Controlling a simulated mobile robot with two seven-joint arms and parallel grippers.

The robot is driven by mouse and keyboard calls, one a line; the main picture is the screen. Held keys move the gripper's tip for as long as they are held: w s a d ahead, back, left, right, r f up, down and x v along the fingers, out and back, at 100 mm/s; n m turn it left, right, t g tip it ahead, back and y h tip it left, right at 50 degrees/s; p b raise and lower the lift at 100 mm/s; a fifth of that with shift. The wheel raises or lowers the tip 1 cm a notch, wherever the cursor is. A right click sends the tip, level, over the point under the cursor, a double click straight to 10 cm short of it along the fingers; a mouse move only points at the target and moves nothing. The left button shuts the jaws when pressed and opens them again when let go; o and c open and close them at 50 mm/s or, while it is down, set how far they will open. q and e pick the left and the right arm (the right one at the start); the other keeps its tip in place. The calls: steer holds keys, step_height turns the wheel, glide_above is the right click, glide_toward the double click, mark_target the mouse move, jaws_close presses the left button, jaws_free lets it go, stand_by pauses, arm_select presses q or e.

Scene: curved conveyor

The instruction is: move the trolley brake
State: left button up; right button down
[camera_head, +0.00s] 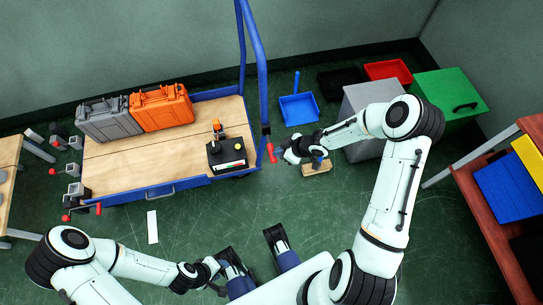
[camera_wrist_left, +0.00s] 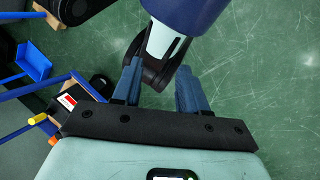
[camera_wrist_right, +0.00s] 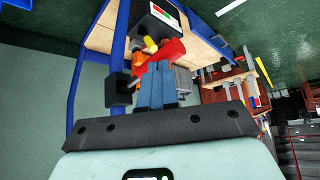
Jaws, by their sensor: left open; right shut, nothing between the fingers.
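The trolley (camera_head: 120,165) has a wooden deck and a blue push-handle frame (camera_head: 243,45). A red lever (camera_head: 271,152), which looks like the brake, sits on the handle-end post. My right gripper (camera_head: 284,151) is just right of this lever, with its fingers shut and empty. In the right wrist view the red lever (camera_wrist_right: 168,51) is right at the shut fingertips (camera_wrist_right: 158,64); I cannot tell whether they touch it. My left gripper (camera_head: 222,265) is open and empty, low and close to my base. Its spread fingers (camera_wrist_left: 160,78) show in the left wrist view.
A grey case (camera_head: 108,120), an orange case (camera_head: 161,108) and a black box (camera_head: 228,155) stand on the deck. A blue dustpan (camera_head: 298,108), a grey box (camera_head: 365,125) and a green box (camera_head: 450,97) are behind my right arm. The floor before the trolley is mostly clear.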

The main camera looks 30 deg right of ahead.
arm_select(q)
steer(key=shift+w+f+b, duration=0.35)
steer(key=shift+w+f, duration=0.05)
steer(key=shift+f, duration=0.15)
arm_select(e)
steer(key=shift+w+a+f, duration=0.25)
steer(key=shift+w+f, duration=0.1)
steer(key=shift+f, duration=0.05)
arm_select(q)
steer(key=shift+a+r+p, duration=0.1)
steer(key=shift+r+p, duration=0.4)
arm_select(e)
steer(key=shift+s+d+f, duration=0.3)
steer(key=shift+s+d, duration=0.2)
steer(key=shift+s, duration=0.1)
steer(key=shift+s+d+f, duration=0.3)
steer(key=shift+s+d, duration=0.15)
steer(key=shift+s, duration=0.15)
